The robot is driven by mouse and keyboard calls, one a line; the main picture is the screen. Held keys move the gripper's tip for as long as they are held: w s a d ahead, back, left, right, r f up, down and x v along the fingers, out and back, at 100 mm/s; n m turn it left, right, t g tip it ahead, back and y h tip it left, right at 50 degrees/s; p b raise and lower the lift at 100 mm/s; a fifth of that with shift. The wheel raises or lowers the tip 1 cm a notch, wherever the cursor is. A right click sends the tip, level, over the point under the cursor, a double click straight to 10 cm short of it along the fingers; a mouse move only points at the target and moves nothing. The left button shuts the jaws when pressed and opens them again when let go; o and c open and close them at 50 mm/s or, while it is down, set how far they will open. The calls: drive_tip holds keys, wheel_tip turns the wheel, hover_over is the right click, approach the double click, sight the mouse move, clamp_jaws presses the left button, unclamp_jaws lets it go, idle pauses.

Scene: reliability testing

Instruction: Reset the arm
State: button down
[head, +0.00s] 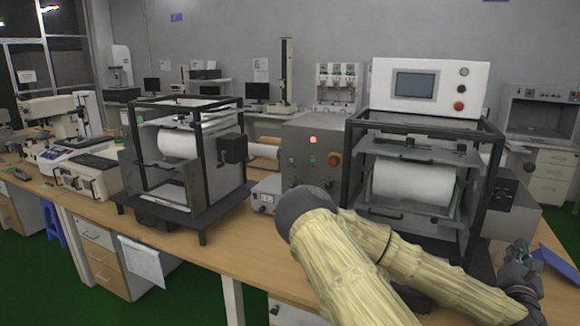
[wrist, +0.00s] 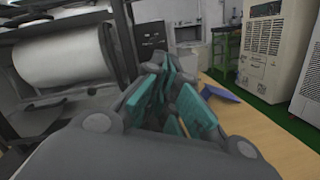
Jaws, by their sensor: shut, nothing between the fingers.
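My arm crosses the lower right of the head view, in a pale ribbed sleeve, bent at a dark joint. My gripper (head: 520,262) is at the far right of the head view, in front of the right framed machine and near the table's right end. In the wrist view my gripper (wrist: 172,100) shows grey fingers with teal pads close together. It is shut and empty. The wooden table (head: 262,238) lies under the arm.
A framed machine with a white roll (head: 415,183) stands close beside my gripper. Another framed machine (head: 180,145) stands left. A blue object (head: 552,262) lies beside the gripper. A cream cabinet (wrist: 274,50) stands beyond. Bare tabletop (wrist: 262,135) shows on the wrist view's right.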

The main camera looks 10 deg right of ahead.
drive_tip(key=s+a+f+m+g+y, duration=0.25)
drive_tip(key=s+a+f+m, duration=0.2)
drive_tip(key=f, duration=0.65)
drive_tip(key=s+a+f+m+g+y, duration=0.1)
drive_tip(key=s+a+f+m+g, duration=0.3)
drive_tip(key=f, duration=0.8)
drive_tip(key=s+a+f+m+g+y, duration=0.25)
drive_tip(key=a+f+m, duration=0.3)
drive_tip(key=f, duration=0.55)
drive_tip(key=s+a+f+m+g+y, duration=0.1)
drive_tip(key=s+a+f, duration=0.3)
drive_tip(key=a, duration=0.7)
drive_tip(key=s+a+f+m+g+y, duration=0.2)
drive_tip(key=s+a+f+m+y, duration=0.2)
drive_tip(key=a, duration=0.7)
drive_tip(key=s+a+f+m+g+y, duration=0.1)
drive_tip(key=s+a+f+m+y, duration=0.2)
drive_tip(key=a, duration=0.8)
drive_tip(key=shift+s+a+f+g, duration=0.25)
drive_tip(key=shift+s+f+g, duration=0.2)
drive_tip(key=shift+s, duration=0.2)
drive_tip(key=shift+s+d, duration=0.1)
drive_tip(key=shift+d, duration=0.05)
